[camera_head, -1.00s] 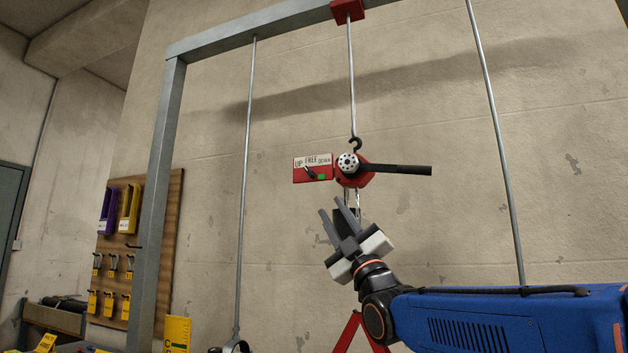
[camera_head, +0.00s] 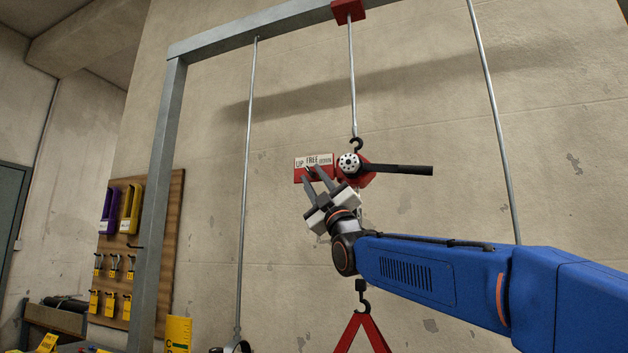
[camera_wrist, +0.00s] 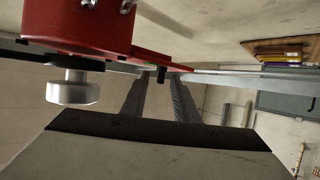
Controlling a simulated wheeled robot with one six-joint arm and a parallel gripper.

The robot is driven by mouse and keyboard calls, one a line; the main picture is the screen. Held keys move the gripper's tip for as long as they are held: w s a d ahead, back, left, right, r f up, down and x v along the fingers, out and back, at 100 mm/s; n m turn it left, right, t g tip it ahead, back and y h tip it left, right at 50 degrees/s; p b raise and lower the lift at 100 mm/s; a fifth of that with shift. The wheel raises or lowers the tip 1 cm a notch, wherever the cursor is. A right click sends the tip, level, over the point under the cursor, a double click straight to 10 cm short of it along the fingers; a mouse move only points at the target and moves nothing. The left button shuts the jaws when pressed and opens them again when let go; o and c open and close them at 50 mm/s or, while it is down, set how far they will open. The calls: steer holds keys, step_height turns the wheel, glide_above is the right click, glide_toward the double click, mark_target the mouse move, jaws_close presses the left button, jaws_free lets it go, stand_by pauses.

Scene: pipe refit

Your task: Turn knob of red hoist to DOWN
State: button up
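The red hoist (camera_head: 341,170) hangs by a hook under the red block on the beam. Its red plate (camera_head: 300,177) carries a white label (camera_head: 312,160) reading UP, FREE and DOWN. The small black knob (camera_head: 308,169) on the plate is partly hidden by my fingers, so its setting cannot be read now. My gripper (camera_head: 313,173) is open, with its fingertips in front of the plate at the knob. In the wrist view, the two fingers of my gripper (camera_wrist: 156,80) reach toward a small black piece (camera_wrist: 161,74), which seems to be the knob. Contact cannot be told.
A black lever (camera_head: 400,169) sticks out right from the hoist, beside a round white wheel (camera_head: 348,162). Grey rods (camera_head: 247,180) hang on both sides. A red triangular frame (camera_head: 364,335) hangs below. A tool board (camera_head: 150,220) is at left.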

steer(key=shift+c, duration=0.3)
jaws_close()
